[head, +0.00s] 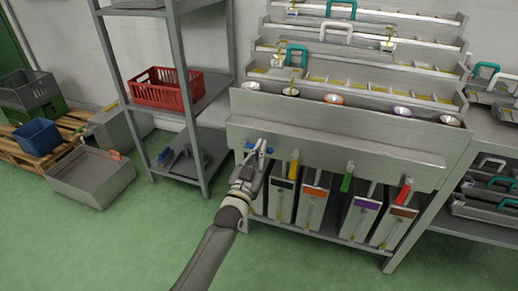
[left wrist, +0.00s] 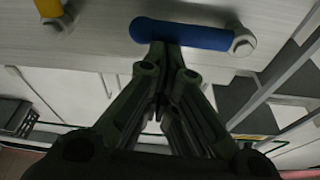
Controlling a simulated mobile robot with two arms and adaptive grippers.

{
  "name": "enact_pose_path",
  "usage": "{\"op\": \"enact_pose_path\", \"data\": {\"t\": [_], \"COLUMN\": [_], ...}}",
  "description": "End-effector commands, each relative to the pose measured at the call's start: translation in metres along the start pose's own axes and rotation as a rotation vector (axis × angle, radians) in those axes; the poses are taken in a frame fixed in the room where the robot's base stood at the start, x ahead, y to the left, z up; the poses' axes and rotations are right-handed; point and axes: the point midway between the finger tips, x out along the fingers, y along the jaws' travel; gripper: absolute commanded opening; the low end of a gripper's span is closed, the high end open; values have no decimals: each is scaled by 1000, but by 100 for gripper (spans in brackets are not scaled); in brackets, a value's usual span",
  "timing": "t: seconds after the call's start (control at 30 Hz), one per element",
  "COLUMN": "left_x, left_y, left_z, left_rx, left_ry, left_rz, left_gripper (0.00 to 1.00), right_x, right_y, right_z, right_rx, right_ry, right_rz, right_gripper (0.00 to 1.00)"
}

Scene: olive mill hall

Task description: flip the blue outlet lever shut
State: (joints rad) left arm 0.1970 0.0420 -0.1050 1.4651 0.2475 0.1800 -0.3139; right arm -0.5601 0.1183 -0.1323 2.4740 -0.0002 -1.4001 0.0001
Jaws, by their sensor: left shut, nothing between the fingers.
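The blue outlet lever (head: 249,146) is on the front panel of the steel rack, at the left end of the lever row. In the left wrist view the blue lever (left wrist: 190,35) lies crosswise along the panel, with its metal pivot (left wrist: 243,42) at its right end. My left gripper (head: 261,147) is shut and empty, with its tips at the lever and partly covering it in the head view. In the left wrist view the fingertips reach the lever's lower edge; I cannot tell whether they touch. My right gripper is not in view.
Several containers with coloured labels stand below. A shelf with a red crate (head: 166,88) is to the left. Green floor is clear in front.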

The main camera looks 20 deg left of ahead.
Motion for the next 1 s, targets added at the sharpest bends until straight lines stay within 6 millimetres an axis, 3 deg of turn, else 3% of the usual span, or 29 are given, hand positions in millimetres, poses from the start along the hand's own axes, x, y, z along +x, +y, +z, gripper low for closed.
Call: {"op": "enact_pose_path", "data": {"t": [0.47,0.8,1.0], "left_x": [-2,-8,-11], "left_y": [3,5,4], "left_z": [9,28,42], "left_rx": [127,389,574], "left_ry": [-3,-5,-4], "left_rz": [35,106,156], "left_gripper": [0,0,0], "right_x": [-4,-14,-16], "right_y": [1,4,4], "right_z": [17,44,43], "right_rx": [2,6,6], "right_ry": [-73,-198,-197], "right_rz": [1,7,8], "right_gripper": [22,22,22]}}
